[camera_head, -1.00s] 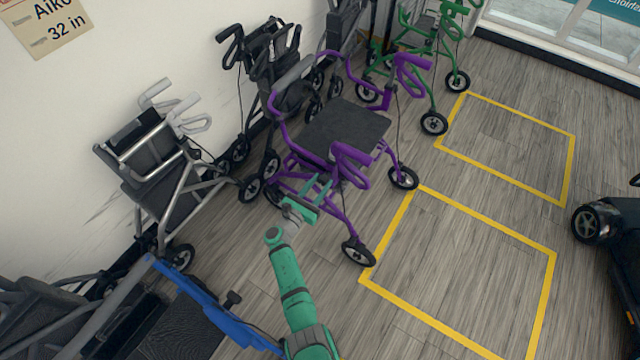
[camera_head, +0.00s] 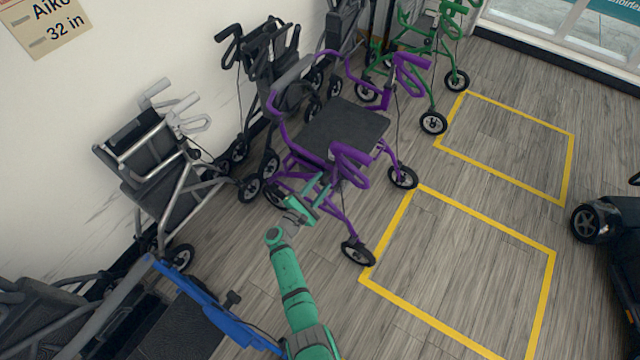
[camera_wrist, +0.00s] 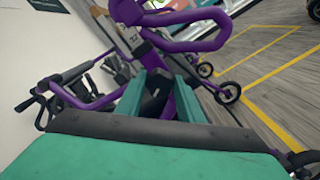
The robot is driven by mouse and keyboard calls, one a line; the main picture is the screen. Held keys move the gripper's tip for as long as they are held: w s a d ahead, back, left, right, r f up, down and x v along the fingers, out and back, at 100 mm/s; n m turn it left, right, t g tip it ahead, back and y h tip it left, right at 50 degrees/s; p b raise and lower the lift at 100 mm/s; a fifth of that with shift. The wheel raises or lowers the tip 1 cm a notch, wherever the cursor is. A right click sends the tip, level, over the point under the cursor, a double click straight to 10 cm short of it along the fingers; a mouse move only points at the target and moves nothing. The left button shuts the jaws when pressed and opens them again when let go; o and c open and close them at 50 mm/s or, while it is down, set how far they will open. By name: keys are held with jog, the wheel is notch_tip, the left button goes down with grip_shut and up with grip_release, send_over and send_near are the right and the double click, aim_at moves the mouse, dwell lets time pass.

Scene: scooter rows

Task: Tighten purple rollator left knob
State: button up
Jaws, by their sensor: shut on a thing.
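The purple rollator (camera_head: 340,130) stands upright on the floor at the centre of the head view, with a dark seat and purple looped handles. My gripper (camera_head: 322,188) is at its near side, just below the near handle. In the wrist view the two green fingers of my gripper (camera_wrist: 160,100) are shut on a dark knob (camera_wrist: 154,92) beside a purple frame tube (camera_wrist: 186,102). The knob is mostly hidden between the fingers. In the head view the fingers and frame cover it. A purple handle loop (camera_wrist: 190,42) shows above the fingers in the wrist view.
A grey rollator (camera_head: 165,160) and a blue-framed one (camera_head: 215,310) stand to the left. A black rollator (camera_head: 265,80) and a green one (camera_head: 425,50) stand behind. Yellow-outlined floor bays (camera_head: 470,270) on the right are empty. A dark scooter (camera_head: 610,235) is at the right edge.

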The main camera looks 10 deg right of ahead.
jog(key=m, duration=0.2)
jog(key=shift+m, duration=0.4)
jog(key=m, duration=0.4)
jog(key=shift+s+f, duration=0.1)
jog(key=shift+f, duration=0.05)
jog(key=m, duration=0.6)
jog(key=shift+f+m, duration=0.15)
jog(key=shift+m, duration=0.25)
jog(key=m, duration=0.5)
jog(key=shift+a+f, duration=0.1)
jog(key=shift+m, duration=2.4)
jog(key=shift+f, duration=0.1)
jog(key=o, duration=1.1)
jog(key=shift+c, duration=0.2)
